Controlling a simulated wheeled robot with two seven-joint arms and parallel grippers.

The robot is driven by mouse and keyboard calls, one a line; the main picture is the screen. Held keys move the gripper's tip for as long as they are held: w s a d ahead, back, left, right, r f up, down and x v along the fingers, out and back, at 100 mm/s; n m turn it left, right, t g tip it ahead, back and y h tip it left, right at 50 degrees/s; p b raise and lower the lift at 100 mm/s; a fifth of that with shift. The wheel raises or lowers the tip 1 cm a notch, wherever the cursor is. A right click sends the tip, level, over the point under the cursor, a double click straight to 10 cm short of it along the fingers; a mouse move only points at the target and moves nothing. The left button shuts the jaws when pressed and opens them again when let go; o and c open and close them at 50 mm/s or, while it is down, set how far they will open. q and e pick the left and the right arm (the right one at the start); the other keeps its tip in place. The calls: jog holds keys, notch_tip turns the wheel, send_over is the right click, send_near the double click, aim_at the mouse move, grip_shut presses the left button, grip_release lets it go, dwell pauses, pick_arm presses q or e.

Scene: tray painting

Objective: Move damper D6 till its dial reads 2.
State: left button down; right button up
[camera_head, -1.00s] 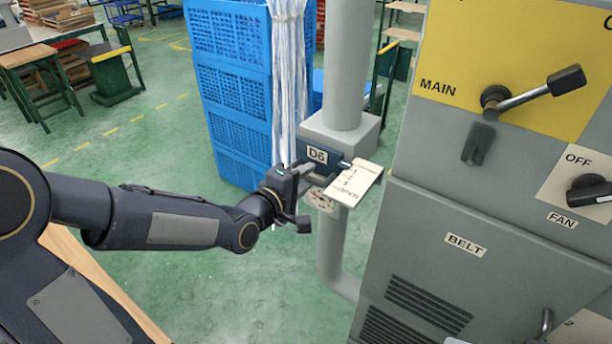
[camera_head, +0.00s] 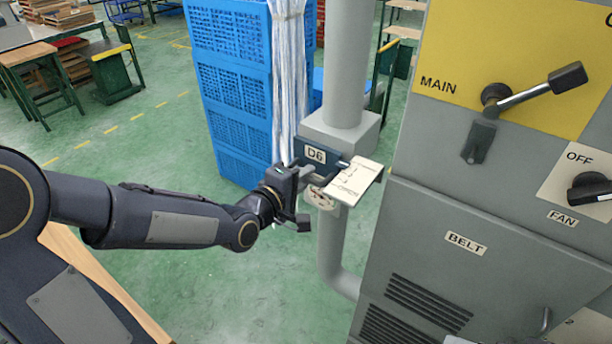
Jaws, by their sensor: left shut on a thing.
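Damper D6 (camera_head: 316,154) is a dark blue-grey block with a white D6 label, fixed on the grey vertical duct. A pale scale plate (camera_head: 362,176) sticks out from it to the right. OPEN can be read on the plate, but its other marks are too small to read now. A small round, pale dial (camera_head: 320,199) with reddish marks shows under the block; its reading cannot be made out. My left gripper (camera_head: 306,181) is at the block's lower left, shut on what seems to be D6's handle, which the fingers mostly hide. My right gripper is out of view.
The grey duct (camera_head: 347,65) runs up and down behind D6. A grey control cabinet (camera_head: 420,215) with MAIN, FAN and BELT labels stands close on the right. Blue crates (camera_head: 228,90) stand behind. Green floor lies open below my left arm.

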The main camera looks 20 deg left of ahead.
pick_arm(q)
jog(key=shift+f+v, duration=0.2)
jog(key=shift+v, duration=0.85)
jog(key=c, duration=1.5)
grip_release()
jog(key=v, duration=0.7)
jog(key=shift+s+a, duration=0.1)
jog(key=shift+s, duration=0.2)
